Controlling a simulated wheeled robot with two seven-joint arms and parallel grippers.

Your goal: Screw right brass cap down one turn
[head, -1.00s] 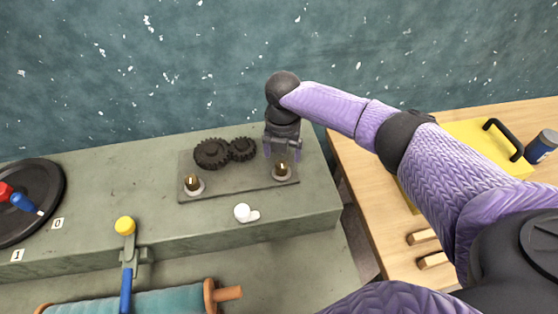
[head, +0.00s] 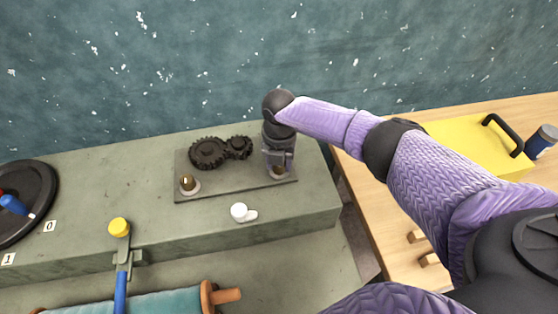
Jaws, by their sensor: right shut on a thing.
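The right brass cap (head: 278,171) is at the right end of a dark flat plate (head: 225,185) on the grey-green bench. My right gripper (head: 278,165) points down over it and is shut on it; the fingers hide most of the cap. The left brass cap (head: 187,183) stands upright on a pale round base at the left end of the plate, with nothing touching it. My left gripper is not in view.
Two dark meshed gears (head: 208,153) sit on the plate behind the caps, left of my gripper. A white knob (head: 239,211) is in front of the plate. A yellow-topped lever (head: 119,228) stands at the bench's front. A yellow box (head: 470,145) is on the wooden table.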

